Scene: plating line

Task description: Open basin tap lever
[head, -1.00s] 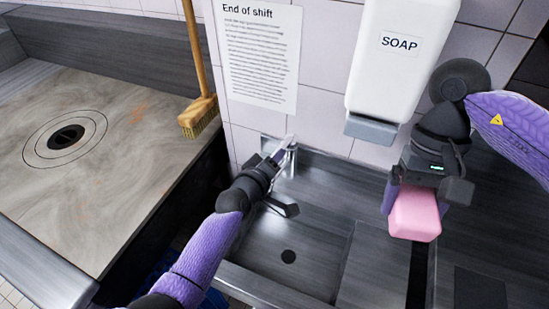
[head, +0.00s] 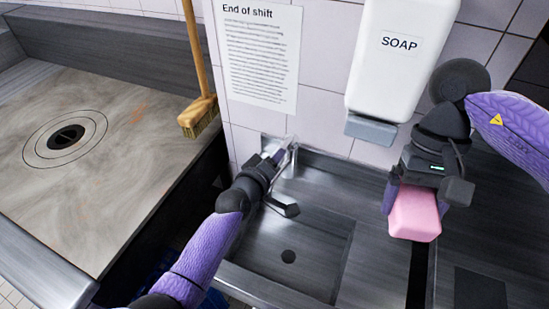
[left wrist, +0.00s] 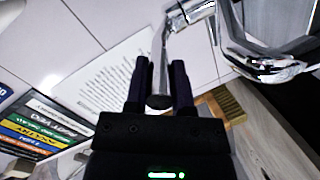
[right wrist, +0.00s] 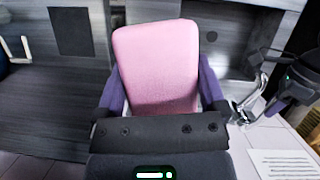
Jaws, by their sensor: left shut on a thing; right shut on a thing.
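The basin tap (head: 291,160) is chrome and stands at the back wall of the dark basin (head: 318,232). Its spout (head: 285,208) reaches forward over the basin. My left gripper (head: 277,152) is at the top of the tap. In the left wrist view its fingers are shut around the tap lever (left wrist: 160,80), a slim metal bar with a rounded dark end. The gripper and arm partly hide the tap in the head view. My right gripper (head: 412,195) is shut on a pink block (head: 414,214), also seen in the right wrist view (right wrist: 157,70), held above the counter.
A white soap dispenser (head: 396,60) hangs on the tiled wall beside a printed notice (head: 258,58). A broom (head: 198,112) stands left of the basin. A wide worktop with a round drain (head: 66,138) lies at the left. The basin's interior looks empty.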

